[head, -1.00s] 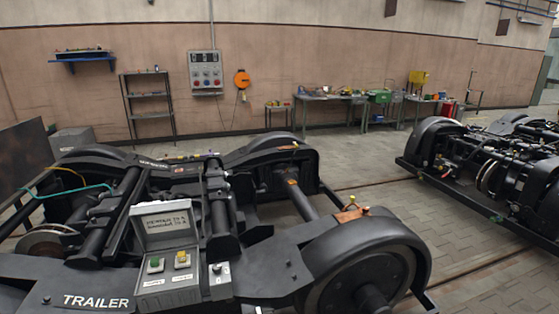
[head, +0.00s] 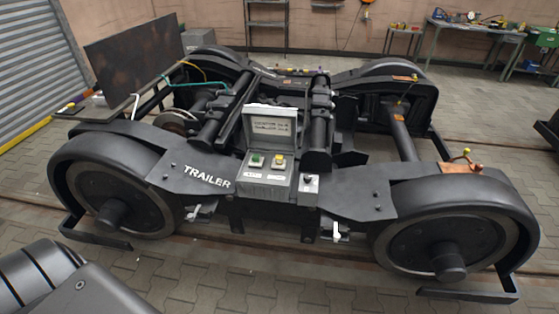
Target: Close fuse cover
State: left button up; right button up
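A grey fuse box (head: 266,178) with a green and a yellow button sits on the near side of the black trailer bogie. Its cover (head: 271,129) stands raised at the back of the box, with a lettered label on its inner face. A small grey switch box (head: 309,184) is just right of it. Neither of my grippers shows; only a dark part of my own body is in the lower left corner, well apart from the box.
The trailer bogie (head: 210,177) fills the middle, with large wheels at both near corners. A rusty panel (head: 139,62) stands at its far left. Paved floor (head: 270,285) in front is clear. Workbenches (head: 470,30) stand at the back right.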

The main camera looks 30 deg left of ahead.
aim_at(267, 127)
jog(key=u, duration=0.85)
jog(key=i, duration=0.7)
jog(key=z, duration=0.85)
